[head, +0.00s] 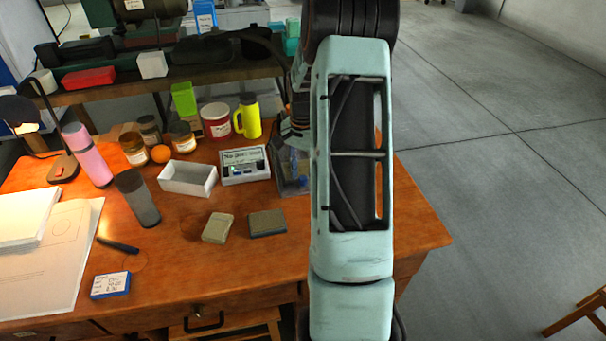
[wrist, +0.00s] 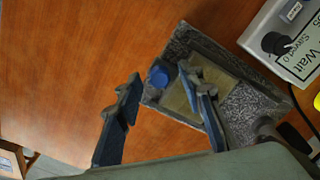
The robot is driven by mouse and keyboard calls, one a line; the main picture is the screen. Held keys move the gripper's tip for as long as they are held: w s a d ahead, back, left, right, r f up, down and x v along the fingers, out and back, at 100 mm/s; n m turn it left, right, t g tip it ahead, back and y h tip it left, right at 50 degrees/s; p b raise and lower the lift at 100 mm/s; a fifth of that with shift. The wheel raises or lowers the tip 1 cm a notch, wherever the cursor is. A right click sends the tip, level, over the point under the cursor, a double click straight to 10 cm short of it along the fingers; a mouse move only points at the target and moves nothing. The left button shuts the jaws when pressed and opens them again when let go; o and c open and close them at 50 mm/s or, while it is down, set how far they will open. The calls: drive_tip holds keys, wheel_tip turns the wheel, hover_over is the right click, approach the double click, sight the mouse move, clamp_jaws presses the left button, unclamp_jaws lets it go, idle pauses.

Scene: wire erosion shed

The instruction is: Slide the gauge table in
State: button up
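In the wrist view, the gauge has a grey speckled base (wrist: 245,105) with a flat beige table (wrist: 177,103) on it. A blue knob (wrist: 160,75) stands at the table's upper left corner. My gripper (wrist: 162,77) is open, one finger left of the knob and one to its right, over the table. I see no clear contact with the knob. The right finger hides part of the table. In the head view the gauge (head: 290,180) sits near the desk's right side, partly behind my arm.
A display box (head: 245,166) stands just left of the gauge, and its black dial shows in the wrist view (wrist: 277,43). A white tray (head: 188,179) and two small blocks (head: 218,227) (head: 267,223) are nearby. Jars and a yellow flask (head: 249,117) stand behind.

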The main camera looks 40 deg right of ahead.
sight(299, 172)
clamp_jaws()
idle(0.3)
drive_tip(key=shift+w+d+p, duration=0.1)
drive_tip(key=shift+w+d, duration=0.25)
drive_tip(key=shift+w, duration=0.4)
drive_tip(key=shift+w+d+p, duration=0.1)
drive_tip(key=shift+w+d, duration=0.2)
drive_tip(key=shift+w, duration=0.5)
drive_tip(key=shift+w+d+p, duration=0.1)
drive_tip(key=shift+w+d, duration=0.25)
drive_tip(key=shift+w, duration=0.4)
unclamp_jaws()
wheel_tip(299, 172, up, 12)
